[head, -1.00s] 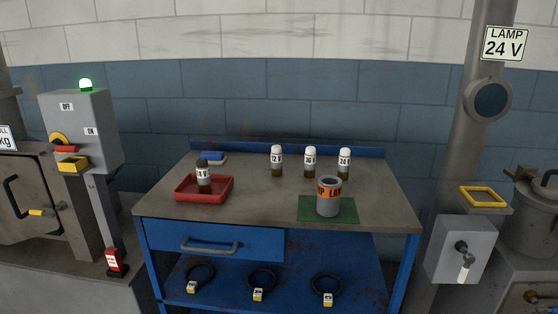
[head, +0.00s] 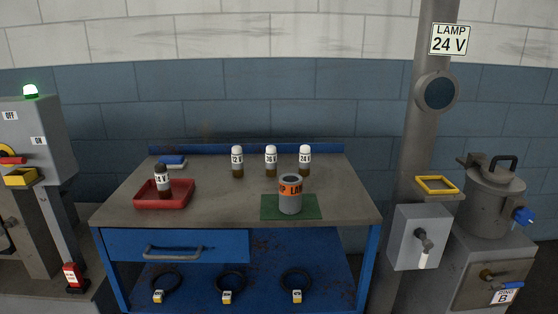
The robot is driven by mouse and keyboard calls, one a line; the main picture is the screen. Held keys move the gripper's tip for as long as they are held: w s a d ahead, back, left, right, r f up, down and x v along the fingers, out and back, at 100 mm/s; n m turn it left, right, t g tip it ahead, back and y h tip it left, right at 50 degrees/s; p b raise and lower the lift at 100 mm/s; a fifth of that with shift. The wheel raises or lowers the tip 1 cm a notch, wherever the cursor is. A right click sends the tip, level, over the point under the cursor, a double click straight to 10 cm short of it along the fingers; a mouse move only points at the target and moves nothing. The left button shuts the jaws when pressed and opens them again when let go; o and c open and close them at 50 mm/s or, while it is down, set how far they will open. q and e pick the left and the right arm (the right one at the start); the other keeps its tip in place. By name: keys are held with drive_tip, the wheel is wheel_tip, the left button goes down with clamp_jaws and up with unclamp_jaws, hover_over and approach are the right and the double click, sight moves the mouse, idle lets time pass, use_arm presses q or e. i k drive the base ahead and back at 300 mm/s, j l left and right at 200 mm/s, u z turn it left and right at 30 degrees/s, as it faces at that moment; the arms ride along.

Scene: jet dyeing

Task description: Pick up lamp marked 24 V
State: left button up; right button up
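Three white-topped lamps with brown lower ends stand in a row at the back of the blue bench. The right one (head: 305,160) has a label that appears to read 24 V. The middle one (head: 271,160) seems to read 36 V, and the left one (head: 237,161) 12 V. Another lamp (head: 162,181) with a dark top stands in the red tray (head: 148,203); its label ends in 4 V. A sign (head: 450,39) on the column reads LAMP 24 V. Neither of my grippers is in view.
A grey can (head: 290,203) with an orange band stands on a green mat (head: 311,213), in front of the right lamp. A blue object (head: 173,161) lies behind the tray. The bench top (head: 225,205) is clear between tray and mat. A grey box (head: 416,237) stands right of the bench.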

sight(305, 152)
drive_tip(key=l+z, duration=0.2)
drive_tip(key=l, duration=0.7)
drive_tip(key=l+z, duration=0.25)
drive_tip(key=l, duration=0.65)
drive_tip(key=i, duration=0.05)
